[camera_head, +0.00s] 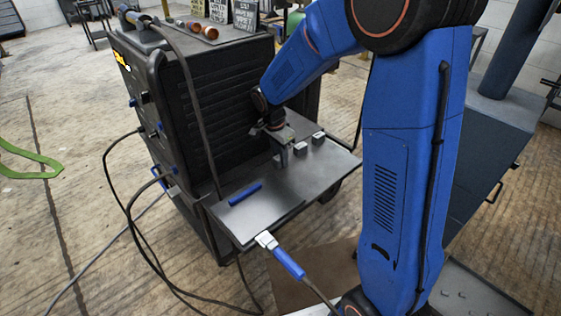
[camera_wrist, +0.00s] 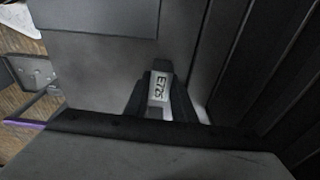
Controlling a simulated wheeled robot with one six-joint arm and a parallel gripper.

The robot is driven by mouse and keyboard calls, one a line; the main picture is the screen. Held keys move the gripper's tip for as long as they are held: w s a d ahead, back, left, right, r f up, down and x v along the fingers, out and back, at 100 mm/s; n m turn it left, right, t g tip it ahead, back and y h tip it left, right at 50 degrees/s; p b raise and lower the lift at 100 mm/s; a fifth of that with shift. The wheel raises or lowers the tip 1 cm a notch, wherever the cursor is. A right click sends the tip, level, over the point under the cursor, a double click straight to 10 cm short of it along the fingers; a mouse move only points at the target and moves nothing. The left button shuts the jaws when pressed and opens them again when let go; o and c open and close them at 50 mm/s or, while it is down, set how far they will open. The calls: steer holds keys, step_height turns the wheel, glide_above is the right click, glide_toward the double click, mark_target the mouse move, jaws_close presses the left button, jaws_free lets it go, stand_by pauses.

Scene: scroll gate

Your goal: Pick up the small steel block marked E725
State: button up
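The small steel block marked E725 (camera_wrist: 159,86) shows its label in the wrist view, with the text running along its length. My gripper (camera_wrist: 161,98) has one dark finger on each side of it. Both fingers lie close against its sides with no clear gap, so it looks shut on the block. In the head view my gripper (camera_head: 277,138) is low over the rear part of the grey shelf (camera_head: 285,200). A small block shows beneath it there, partly hidden. I cannot tell whether the block is clear of the shelf.
Two similar small blocks (camera_head: 300,148) (camera_head: 318,137) stand to the right of my gripper. A blue bar (camera_head: 245,194) lies on the shelf's left part. The black ribbed cabinet (camera_head: 215,100) rises behind the shelf. A blue-handled cable (camera_head: 288,262) hangs off the front edge.

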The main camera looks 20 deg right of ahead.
jaws_close()
